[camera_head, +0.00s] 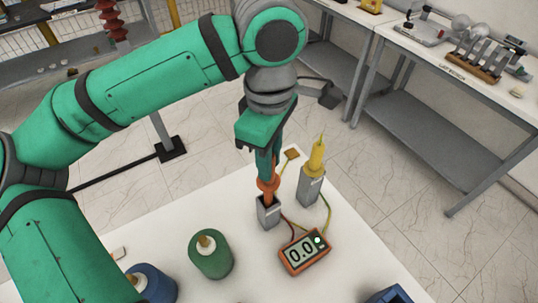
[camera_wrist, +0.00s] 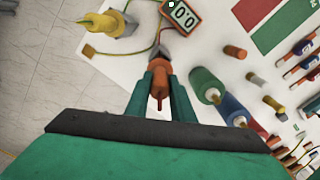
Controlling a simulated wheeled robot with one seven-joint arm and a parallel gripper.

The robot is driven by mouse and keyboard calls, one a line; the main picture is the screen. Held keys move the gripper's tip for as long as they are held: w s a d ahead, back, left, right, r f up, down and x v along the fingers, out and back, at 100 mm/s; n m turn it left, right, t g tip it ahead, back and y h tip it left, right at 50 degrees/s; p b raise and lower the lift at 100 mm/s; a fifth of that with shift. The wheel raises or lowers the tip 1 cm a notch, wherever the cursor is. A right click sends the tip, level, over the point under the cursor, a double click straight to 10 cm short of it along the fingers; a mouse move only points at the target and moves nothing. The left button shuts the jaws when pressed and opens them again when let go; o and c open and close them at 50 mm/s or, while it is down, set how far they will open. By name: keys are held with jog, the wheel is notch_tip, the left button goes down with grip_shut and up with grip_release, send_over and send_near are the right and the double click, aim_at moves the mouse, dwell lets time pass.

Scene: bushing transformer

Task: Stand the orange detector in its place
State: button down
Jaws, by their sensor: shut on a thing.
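The orange detector (camera_head: 267,187) is upright between the fingers of my gripper (camera_head: 268,165), which is shut on it. Its lower end is at the top of a grey metal holder (camera_head: 269,212) on the white table; I cannot tell how deep it sits. In the wrist view the detector (camera_wrist: 158,82) shows between the two green fingers of my gripper (camera_wrist: 160,90), and the grey holder (camera_wrist: 161,52) is partly hidden behind it. A yellow detector (camera_head: 316,157) stands upright in a second grey holder (camera_head: 310,186) to the right.
An orange meter (camera_head: 304,252) with wires lies close in front of the holders. A green spool (camera_head: 210,254) and a blue spool (camera_head: 152,284) stand front left. Several small parts show at right in the wrist view. A grey bench (camera_head: 440,62) stands behind.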

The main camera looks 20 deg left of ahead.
jog(key=shift+f, duration=3.95)
jog(key=c, duration=1.5)
grip_release()
jog(key=shift+o, duration=0.2)
notch_tip(320, 180, up, 11)
jog(key=shift+f, duration=0.1)
